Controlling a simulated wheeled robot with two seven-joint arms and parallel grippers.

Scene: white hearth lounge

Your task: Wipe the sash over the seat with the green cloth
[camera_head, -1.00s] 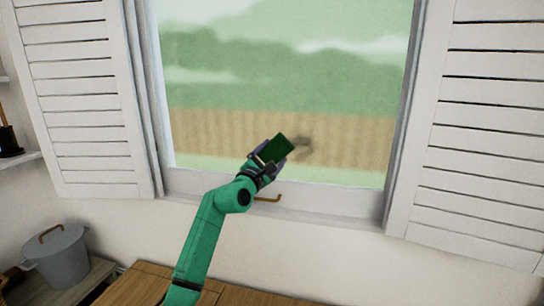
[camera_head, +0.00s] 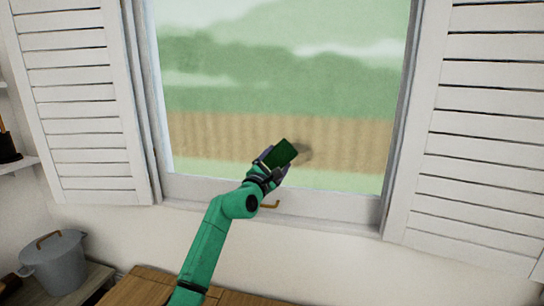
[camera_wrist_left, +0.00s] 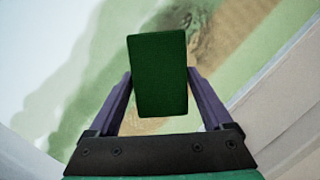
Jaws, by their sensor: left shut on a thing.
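The sash (camera_head: 190,185) is a white-framed window with a large pane (camera_head: 290,75) showing a blurred green and tan outdoor scene. A brownish smudge (camera_head: 304,153) shows on the lower pane, just right of the cloth. My left gripper (camera_head: 275,160) is shut on the dark green cloth (camera_head: 285,152), in front of the lower middle of the pane. In the left wrist view the cloth (camera_wrist_left: 158,75) is a flat rectangle between the two purple fingers, and part of the smudge (camera_wrist_left: 205,35) shows beyond it. I cannot tell whether the cloth touches the glass. My right gripper is out of view.
White louvered shutters stand open at the left (camera_head: 75,100) and right (camera_head: 480,130). A brass-coloured handle (camera_head: 270,205) is on the bottom rail. A wooden surface (camera_head: 145,285) lies below the window, with a grey lidded pot (camera_head: 58,265) at lower left.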

